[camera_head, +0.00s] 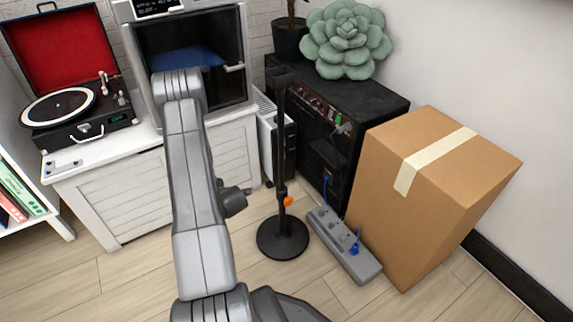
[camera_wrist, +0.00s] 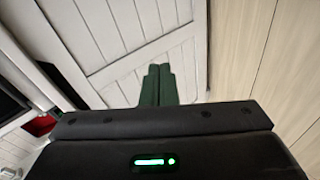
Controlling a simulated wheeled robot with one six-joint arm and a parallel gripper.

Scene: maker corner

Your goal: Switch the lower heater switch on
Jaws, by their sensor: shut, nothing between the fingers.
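The heater (camera_head: 265,128) is a white finned radiator between the white cabinet and the black amplifier, partly hidden by a dark stand. Its switches cannot be made out in the head view. The heater cannot be identified in the wrist view. My gripper (camera_wrist: 158,84) shows in the wrist view with its two dark green fingers together and nothing between them. It points toward white panelled cabinet doors (camera_wrist: 120,30), with wood floor to the right. In the head view my arm hides the gripper. The heater stands to the right of my arm there.
A black stand (camera_head: 283,240) with a round base stands in front of the heater. A grey power strip (camera_head: 345,250) with blue plugs lies beside a cardboard box (camera_head: 425,190). The black amplifier (camera_head: 375,97) bears a succulent cushion. A turntable (camera_head: 80,120) sits on the white cabinet (camera_head: 120,195).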

